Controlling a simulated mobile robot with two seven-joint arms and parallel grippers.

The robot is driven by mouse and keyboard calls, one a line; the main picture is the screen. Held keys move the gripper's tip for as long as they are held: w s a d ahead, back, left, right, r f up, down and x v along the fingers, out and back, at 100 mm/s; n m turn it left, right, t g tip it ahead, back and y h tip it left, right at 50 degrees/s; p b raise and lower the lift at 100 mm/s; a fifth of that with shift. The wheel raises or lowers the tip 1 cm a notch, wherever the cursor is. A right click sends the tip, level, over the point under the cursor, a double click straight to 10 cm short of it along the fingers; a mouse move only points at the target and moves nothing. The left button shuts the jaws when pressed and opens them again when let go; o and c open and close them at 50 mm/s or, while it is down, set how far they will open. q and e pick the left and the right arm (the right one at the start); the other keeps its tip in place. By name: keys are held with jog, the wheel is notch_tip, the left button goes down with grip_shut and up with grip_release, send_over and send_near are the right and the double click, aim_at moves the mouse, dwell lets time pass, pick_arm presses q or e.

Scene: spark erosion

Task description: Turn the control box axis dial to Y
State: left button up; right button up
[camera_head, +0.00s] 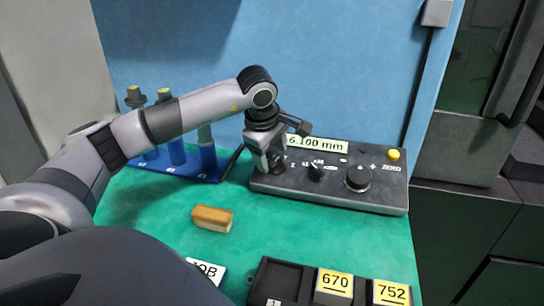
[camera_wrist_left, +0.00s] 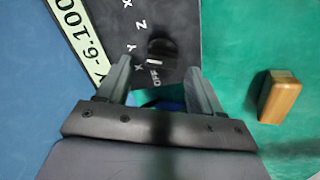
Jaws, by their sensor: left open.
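The control box (camera_head: 330,192) is a dark panel at the back of the green table, with a "6.100 mm" display (camera_head: 318,144). My left gripper (camera_head: 272,168) is over its left end and hides part of it. In the left wrist view the axis dial (camera_wrist_left: 162,50) is a black knob with a white mark, beside the letters X, Z, Y and a white OFF-like label. The mark seems to face that label, not clearly a letter. My left gripper's fingers (camera_wrist_left: 159,68) are open on either side of the dial's near end; contact cannot be told. My right gripper is not in view.
Other knobs, a small black one (camera_head: 316,171) and a large round one (camera_head: 358,178), and a yellow button (camera_head: 393,155) are on the box. An orange-tan block (camera_head: 212,218) lies in front. A blue holder (camera_head: 190,172) stands left. A black tray (camera_head: 280,282) is in front.

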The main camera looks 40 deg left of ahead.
pick_arm(q)
jog(key=v, duration=0.5)
jog(key=shift+s+r, duration=0.15)
jog(key=shift+r, duration=0.1)
dwell(0.3)
